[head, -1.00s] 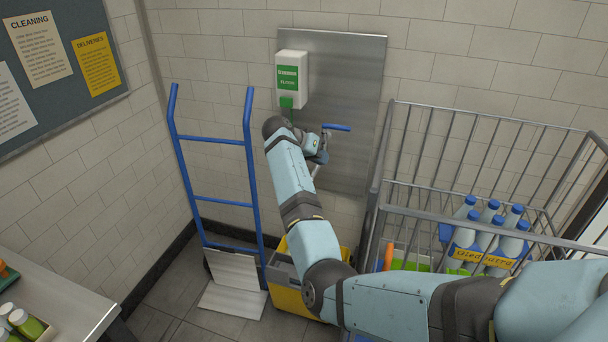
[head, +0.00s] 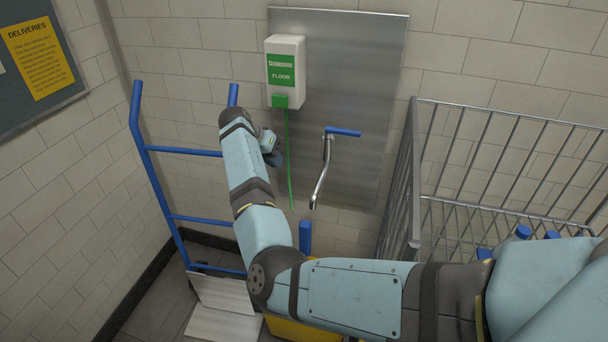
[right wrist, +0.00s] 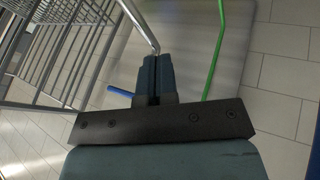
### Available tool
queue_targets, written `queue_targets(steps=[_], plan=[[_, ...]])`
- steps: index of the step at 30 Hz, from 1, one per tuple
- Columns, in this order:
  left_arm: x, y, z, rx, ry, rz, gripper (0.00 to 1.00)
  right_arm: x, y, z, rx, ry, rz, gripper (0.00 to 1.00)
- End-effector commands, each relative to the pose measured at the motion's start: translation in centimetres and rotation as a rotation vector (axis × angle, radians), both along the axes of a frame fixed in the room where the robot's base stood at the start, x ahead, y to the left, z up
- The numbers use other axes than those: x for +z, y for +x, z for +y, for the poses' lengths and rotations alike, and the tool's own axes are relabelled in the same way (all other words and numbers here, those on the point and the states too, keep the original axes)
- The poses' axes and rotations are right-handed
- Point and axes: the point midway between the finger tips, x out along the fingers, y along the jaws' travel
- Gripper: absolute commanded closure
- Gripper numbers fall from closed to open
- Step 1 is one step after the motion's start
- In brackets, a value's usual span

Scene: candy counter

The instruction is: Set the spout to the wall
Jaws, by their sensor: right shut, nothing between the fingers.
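The spout (head: 321,182) is a thin chrome tube under a blue lever (head: 343,132) on the steel wall panel. In the head view it runs down and slightly left from its mount; I cannot tell its exact angle to the wall. It also shows in the right wrist view (right wrist: 142,24), its tip appearing just beyond my fingertips. My right gripper (head: 274,157) is left of the spout and of the green hose, apart from the spout in the head view. In the wrist view the right gripper's fingers (right wrist: 154,58) are together and empty. My left gripper is out of view.
A white and green dispenser (head: 285,72) with a green hose (head: 288,160) hangs on the steel panel (head: 365,75). A wire cage cart (head: 410,190) stands right of the spout. A blue hand truck (head: 158,190) and a yellow bucket (head: 290,330) are left and below.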

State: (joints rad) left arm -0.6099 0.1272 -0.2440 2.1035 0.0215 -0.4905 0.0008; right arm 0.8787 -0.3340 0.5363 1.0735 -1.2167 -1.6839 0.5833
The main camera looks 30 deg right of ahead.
Motion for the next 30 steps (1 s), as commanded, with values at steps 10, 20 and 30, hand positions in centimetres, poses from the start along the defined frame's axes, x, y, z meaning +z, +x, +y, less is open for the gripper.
queue_targets(steps=[10, 20, 30], plan=[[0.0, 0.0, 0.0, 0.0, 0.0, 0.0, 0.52, -0.1, 0.0, 0.1, 0.001, 0.003, 0.0, 1.0], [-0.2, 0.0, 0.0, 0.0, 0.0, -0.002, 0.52, -2.3, -0.3, -1.3, -0.001, 0.002, 0.003, 1.0], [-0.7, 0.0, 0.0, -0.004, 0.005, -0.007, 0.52, -8.3, -1.0, -5.2, -0.001, 0.003, 0.003, 1.0]])
